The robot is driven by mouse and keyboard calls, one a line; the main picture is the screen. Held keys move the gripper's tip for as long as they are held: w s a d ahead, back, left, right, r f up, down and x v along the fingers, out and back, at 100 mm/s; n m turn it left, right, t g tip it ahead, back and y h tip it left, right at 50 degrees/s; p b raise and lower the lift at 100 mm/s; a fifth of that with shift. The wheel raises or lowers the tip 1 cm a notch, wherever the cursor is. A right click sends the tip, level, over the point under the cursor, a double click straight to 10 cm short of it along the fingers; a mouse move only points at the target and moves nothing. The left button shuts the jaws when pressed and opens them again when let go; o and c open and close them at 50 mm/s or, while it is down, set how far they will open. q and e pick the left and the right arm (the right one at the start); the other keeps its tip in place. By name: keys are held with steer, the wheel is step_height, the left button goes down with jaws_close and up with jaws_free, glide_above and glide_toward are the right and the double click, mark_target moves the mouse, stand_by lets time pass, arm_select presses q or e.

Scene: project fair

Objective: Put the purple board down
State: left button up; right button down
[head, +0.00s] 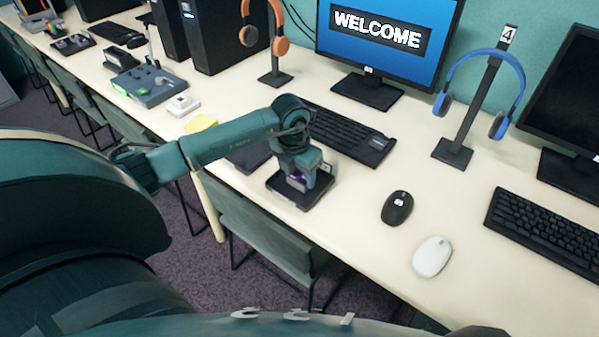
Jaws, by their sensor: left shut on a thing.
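My left arm reaches in from the left, and its gripper (305,181) points down near the table's front edge. The gripper is shut on the purple board (295,181), of which only a small purple part shows between and beside the fingers. The board is over or in a small black tray (313,196); I cannot tell whether it touches the tray. The gripper hides most of the board and part of the tray. My right gripper is not in view.
A second dark flat pad (248,157) lies left of the tray. Behind are a black keyboard (345,136), a WELCOME monitor (385,40) and headphone stands. A black mouse (397,207) and white mouse (432,257) lie to the right. A chair (265,235) stands below the table edge.

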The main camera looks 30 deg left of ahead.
arm_select(q)
steer(key=shift+f, duration=0.1)
steer(key=o, duration=1)
steer(key=shift+c, duration=0.2)
